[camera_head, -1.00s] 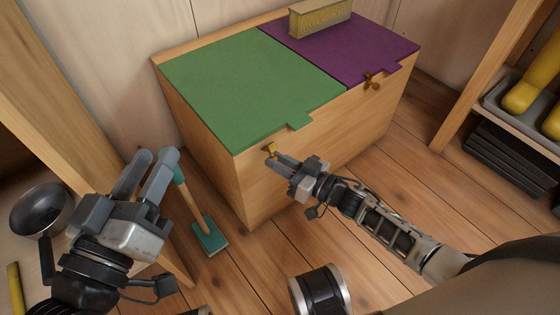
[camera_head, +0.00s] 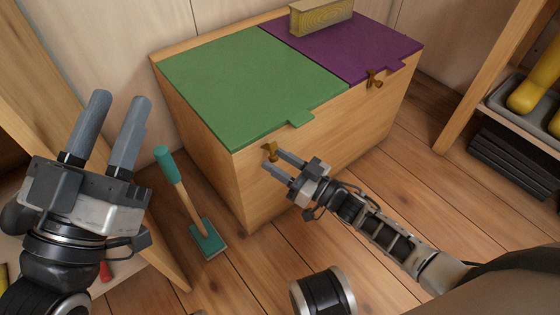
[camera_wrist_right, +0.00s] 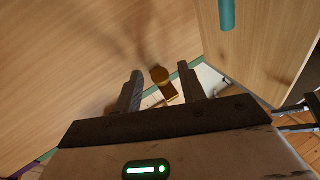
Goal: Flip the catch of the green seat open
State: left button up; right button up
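The green seat (camera_head: 245,85) lies flat and closed on the left half of the wooden bench, with a tab at its front edge. Its small brass catch (camera_head: 270,152) is on the bench front, left of and below the tab. My right gripper (camera_head: 272,160) is open right at the catch. In the right wrist view the catch (camera_wrist_right: 163,84) sits between the two spread fingers, with a gap on either side; exact contact is unclear. My left gripper (camera_head: 120,96) is open and empty, raised left of the bench.
The purple seat (camera_head: 345,50) has its own catch (camera_head: 374,78) and a yellowish block (camera_head: 320,17) on it. A shelf with yellow boots (camera_head: 535,85) is at right.

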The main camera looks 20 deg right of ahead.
jog(key=shift+s, duration=0.1)
pick_arm(q)
notch_tip(320, 180, down, 6)
jog(key=s+n+g+y+p, duration=0.1)
jog(key=n+g+y+p, duration=0.2)
jog(key=n, duration=0.2)
jog(key=shift+d, duration=0.35)
pick_arm(e)
jog(key=v, duration=1.5)
jog(key=shift+s+d+f, duration=0.15)
jog(key=shift+s+d, duration=0.1)
jog(key=shift+d, duration=0.1)
pick_arm(q)
jog(key=shift+f, duration=0.1)
